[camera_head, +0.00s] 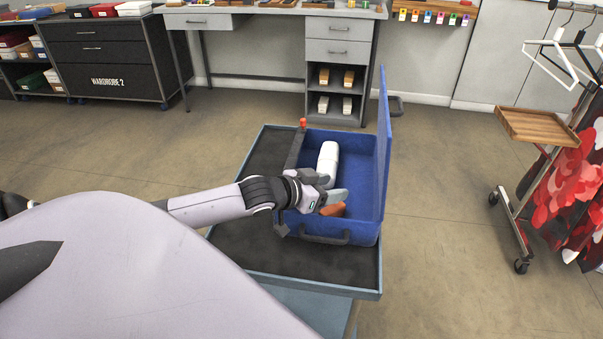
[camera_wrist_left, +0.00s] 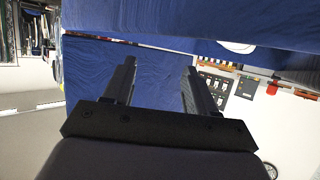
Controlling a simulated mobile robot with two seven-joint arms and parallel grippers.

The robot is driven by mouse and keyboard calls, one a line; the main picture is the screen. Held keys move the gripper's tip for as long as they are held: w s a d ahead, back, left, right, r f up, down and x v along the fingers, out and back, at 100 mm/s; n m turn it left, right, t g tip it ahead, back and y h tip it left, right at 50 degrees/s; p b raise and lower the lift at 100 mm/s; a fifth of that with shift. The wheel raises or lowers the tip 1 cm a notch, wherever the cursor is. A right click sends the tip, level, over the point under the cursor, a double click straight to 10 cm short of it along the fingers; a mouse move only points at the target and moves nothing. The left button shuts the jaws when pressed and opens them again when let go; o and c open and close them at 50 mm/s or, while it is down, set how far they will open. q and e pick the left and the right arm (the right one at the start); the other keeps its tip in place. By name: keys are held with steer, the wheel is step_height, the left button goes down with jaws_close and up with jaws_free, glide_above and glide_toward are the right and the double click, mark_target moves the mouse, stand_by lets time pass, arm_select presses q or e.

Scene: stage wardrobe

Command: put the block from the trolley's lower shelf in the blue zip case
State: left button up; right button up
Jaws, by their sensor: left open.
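The blue zip case (camera_head: 368,228) lies open on the trolley's black top, with its lid upright at the right. My left gripper (camera_head: 332,188) is over the case near its front, with its jaws open and empty. An orange-brown block (camera_head: 332,210) is in the case just below the gripper, partly hidden by it. A white rounded object (camera_head: 328,160) lies behind it in the case. In the left wrist view the open fingers (camera_wrist_left: 160,68) face the case's blue cloth (camera_wrist_left: 90,62), with nothing between them. My right gripper is not in view.
The trolley top (camera_head: 265,165) has a raised edge, and a small orange item (camera_head: 303,122) is at its back. The lower shelf is hidden. A rack with a wooden top (camera_head: 535,125) and red costumes (camera_head: 580,195) stands at right. Open floor lies between.

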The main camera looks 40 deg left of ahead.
arm_select(q)
steer(key=p+v, duration=0.1)
steer(key=v, duration=0.8)
steer(key=shift+s, duration=0.25)
steer(key=shift+a, duration=0.1)
stand_by(0.4)
